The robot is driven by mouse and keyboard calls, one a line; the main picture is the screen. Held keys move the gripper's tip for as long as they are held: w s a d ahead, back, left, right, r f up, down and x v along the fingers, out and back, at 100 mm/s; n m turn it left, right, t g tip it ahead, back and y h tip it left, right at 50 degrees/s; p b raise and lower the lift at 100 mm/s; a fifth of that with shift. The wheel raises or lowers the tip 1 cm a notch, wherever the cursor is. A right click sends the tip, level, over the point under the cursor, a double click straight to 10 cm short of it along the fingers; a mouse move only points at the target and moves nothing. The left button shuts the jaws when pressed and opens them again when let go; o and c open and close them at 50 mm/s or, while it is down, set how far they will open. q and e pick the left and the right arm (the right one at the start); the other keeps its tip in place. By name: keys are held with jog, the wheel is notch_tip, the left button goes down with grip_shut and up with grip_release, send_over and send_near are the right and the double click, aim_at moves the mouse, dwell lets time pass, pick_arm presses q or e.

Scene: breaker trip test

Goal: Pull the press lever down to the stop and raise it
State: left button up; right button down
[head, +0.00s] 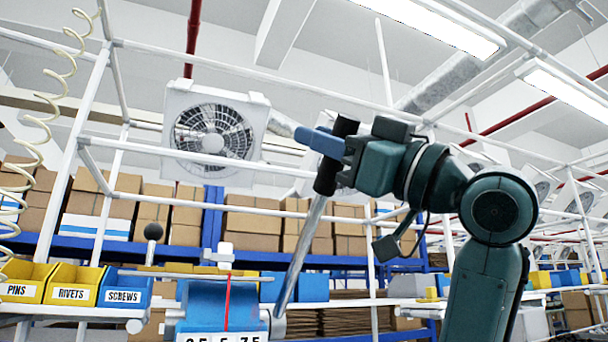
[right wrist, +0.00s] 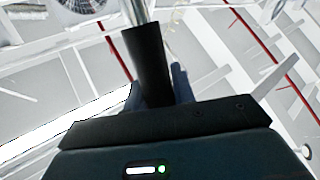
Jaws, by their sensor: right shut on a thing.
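The press lever (head: 300,255) is a long metal rod with a black grip at its top end. It rises from the blue press (head: 213,305) at the bottom of the head view and leans up to the right. My right gripper (head: 328,157) is shut around the black grip, high above the press. In the right wrist view the black grip (right wrist: 147,62) stands up between the fingers, with the metal rod beyond it. The press's lower part is cut off by the frame edge. My left gripper is not in view.
Yellow and blue bins labelled PINS (head: 21,283), RIVETS (head: 73,284) and SCREWS (head: 124,290) stand at the left. A coiled hose (head: 45,120) hangs at the far left. White frame bars cross above and around the press. Shelves with cardboard boxes (head: 255,225) stand behind.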

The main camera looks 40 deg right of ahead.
pick_arm(q)
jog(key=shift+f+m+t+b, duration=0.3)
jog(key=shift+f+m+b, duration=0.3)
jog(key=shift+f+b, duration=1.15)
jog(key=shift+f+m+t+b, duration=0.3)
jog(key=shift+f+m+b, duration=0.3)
jog(key=shift+b, duration=2.25)
pick_arm(e)
jog(key=s+a+f+n+g+y, duration=0.1)
jog(key=s+f+n+y, duration=0.6)
jog(key=f, duration=0.3)
jog(key=shift+a+f+n, duration=0.25)
jog(key=shift+a+n, duration=0.05)
jog(key=shift+a, duration=0.1)
jog(key=c, duration=1.2)
grip_release()
jog(key=shift+w, duration=0.1)
jog(key=shift+o, duration=0.2)
jog(key=shift+d, duration=0.1)
pick_arm(q)
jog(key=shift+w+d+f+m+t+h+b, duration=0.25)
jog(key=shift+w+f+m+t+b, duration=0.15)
jog(key=shift+b, duration=0.6)
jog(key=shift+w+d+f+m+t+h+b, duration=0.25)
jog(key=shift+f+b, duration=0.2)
jog(key=shift+b, duration=0.5)
pick_arm(e)
jog(key=v, duration=1.3)
